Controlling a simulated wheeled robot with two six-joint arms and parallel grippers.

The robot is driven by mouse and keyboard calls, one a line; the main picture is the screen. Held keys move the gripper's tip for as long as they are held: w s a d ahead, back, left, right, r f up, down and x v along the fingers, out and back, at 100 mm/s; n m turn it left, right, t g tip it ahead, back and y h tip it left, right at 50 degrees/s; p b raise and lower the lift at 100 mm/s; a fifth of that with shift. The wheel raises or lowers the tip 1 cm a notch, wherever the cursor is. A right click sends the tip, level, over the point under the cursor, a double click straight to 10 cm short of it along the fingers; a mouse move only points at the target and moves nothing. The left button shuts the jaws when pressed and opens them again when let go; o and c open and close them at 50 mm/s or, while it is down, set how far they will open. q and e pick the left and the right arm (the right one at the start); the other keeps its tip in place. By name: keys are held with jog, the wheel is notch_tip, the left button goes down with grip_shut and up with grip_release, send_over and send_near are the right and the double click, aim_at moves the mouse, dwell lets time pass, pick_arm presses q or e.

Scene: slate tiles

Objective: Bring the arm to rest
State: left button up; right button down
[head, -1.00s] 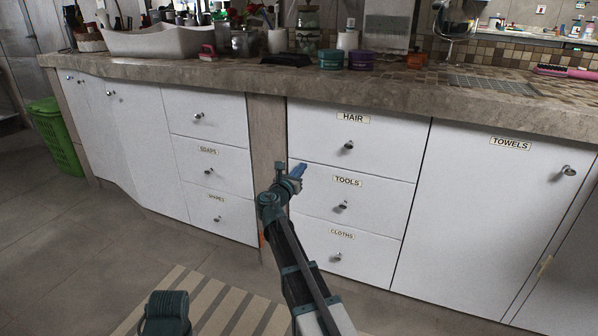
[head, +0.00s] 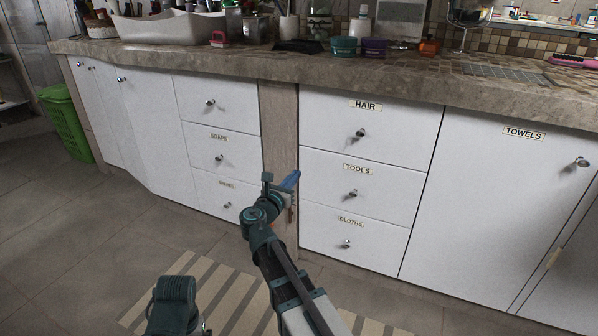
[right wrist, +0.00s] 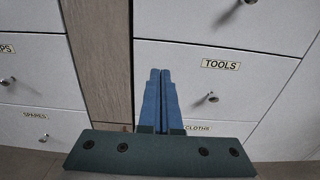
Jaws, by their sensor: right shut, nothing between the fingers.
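My right arm reaches up from the bottom of the head view, and its gripper (head: 288,182) points at the cabinet front, near the wooden strip between the drawer stacks. In the right wrist view the blue fingers of the gripper (right wrist: 160,74) lie side by side, shut and empty. They show in front of the tools drawer (right wrist: 200,85) and beside the wooden strip (right wrist: 101,60). I cannot tell the exact gap to the cabinet. A teal part of my other arm shows at the bottom of the head view, but the left gripper is not in view.
Closed white drawers and the towels door (head: 500,200) line the cabinet. The stone counter (head: 420,82) above holds a white basin (head: 165,28), jars and other items. A striped mat (head: 235,305) lies on the floor. A green basket (head: 67,125) stands at the left.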

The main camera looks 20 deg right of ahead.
jog(key=shift+s+a, duration=0.15)
jog(key=shift+a, duration=0.05)
jog(key=s+a+f+m+g+y+p, duration=0.4)
jog(key=s+a+m+g+y+p, duration=0.25)
jog(key=s+a+m, duration=0.6)
jog(key=s+a+f+m+g+y+p, duration=0.3)
jog(key=s+a+m+g+y+p, duration=0.45)
jog(key=s+a, duration=0.7)
notch_tip(320, 180, up, 37)
jog(key=m+t+h+p, duration=0.1)
jog(key=m+t+p, duration=0.1)
jog(key=p, duration=3.5)
jog(key=shift+w+d+p, duration=0.15)
jog(key=shift+d+p, duration=0.25)
jog(key=shift+d, duration=0.05)
